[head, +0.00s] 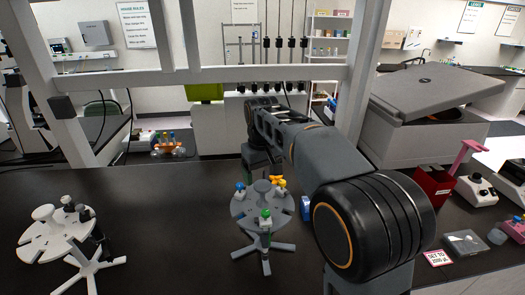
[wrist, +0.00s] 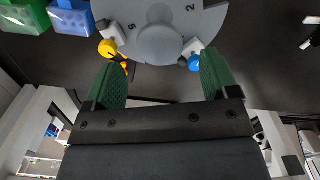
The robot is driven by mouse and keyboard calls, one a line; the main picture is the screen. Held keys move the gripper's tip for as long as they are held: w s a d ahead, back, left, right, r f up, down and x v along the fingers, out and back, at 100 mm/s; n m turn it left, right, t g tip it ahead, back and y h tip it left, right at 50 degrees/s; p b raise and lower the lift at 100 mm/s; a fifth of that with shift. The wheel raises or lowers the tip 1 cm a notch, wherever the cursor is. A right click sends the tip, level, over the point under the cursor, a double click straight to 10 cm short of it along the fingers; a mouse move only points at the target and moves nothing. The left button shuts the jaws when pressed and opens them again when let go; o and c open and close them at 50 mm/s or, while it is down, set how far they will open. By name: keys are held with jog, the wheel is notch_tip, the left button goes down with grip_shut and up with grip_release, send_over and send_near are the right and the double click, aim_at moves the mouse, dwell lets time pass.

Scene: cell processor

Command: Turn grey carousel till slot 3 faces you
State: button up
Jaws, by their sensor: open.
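The grey carousel (head: 250,206) stands on the dark bench in the head view, a round disc on a splayed foot. It carries a blue-capped item (head: 240,187), a yellow-capped item (head: 278,180) and, at its near edge, a green-capped item (head: 266,214). My gripper (wrist: 162,62) is open at the carousel's far side, with green finger pads. In the wrist view, its left finger is close by the yellow-capped item (wrist: 107,48) and its right finger by the blue-capped one (wrist: 194,63). I cannot tell whether they touch. A "2" shows on the disc (wrist: 160,42); slot 3 is not readable.
A white carousel (head: 45,240) with dark items stands at the left. Right of my arm are a red box (head: 432,187), a clear-lidded box (head: 464,243) and a large lidded grey machine (head: 430,130). Blue and green boxes (wrist: 72,18) lie near the carousel. Bench between the carousels is clear.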

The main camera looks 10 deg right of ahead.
notch_tip(320, 180, up, 11)
jog(key=shift+f, duration=0.2)
dwell(0.6)
jog(key=s+d+f+m+t+b, duration=0.1)
jog(key=s+d+f+m+t, duration=0.1)
jog(key=s+f, duration=0.7)
jog(key=s+d+f+m+t+b, duration=0.1)
jog(key=s+d+f, duration=0.3)
jog(key=s+f, duration=0.5)
jog(key=shift+s+d+f+m+t, duration=0.15)
jog(key=shift+s+f+m+t, duration=0.2)
jog(key=shift+t, duration=0.55)
